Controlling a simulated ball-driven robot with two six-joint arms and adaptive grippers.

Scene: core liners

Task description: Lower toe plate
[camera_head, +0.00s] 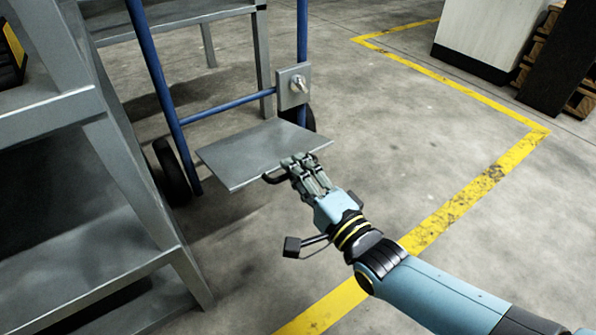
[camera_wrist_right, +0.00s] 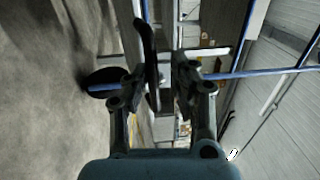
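The toe plate (camera_head: 262,151) is a flat grey metal sheet at the foot of a blue hand truck (camera_head: 160,75). It reaches out from the frame, roughly level, with its front edge towards me. A dark handle (camera_head: 274,179) shows at that edge, beside my right gripper (camera_head: 297,166). In the wrist view, a dark curved bar (camera_wrist_right: 148,50) stands between the spread fingers of my right gripper (camera_wrist_right: 160,82), nearer the left finger. A gap shows between the fingers. Firm contact cannot be made out. My left gripper is not in view.
A grey metal shelf rack (camera_head: 130,170) stands close on the left. A latch plate with a knob (camera_head: 294,87) sits on the truck's right upright. Black wheels (camera_head: 172,172) flank the toe plate. Floor right of the truck is clear, with a yellow line (camera_head: 465,198).

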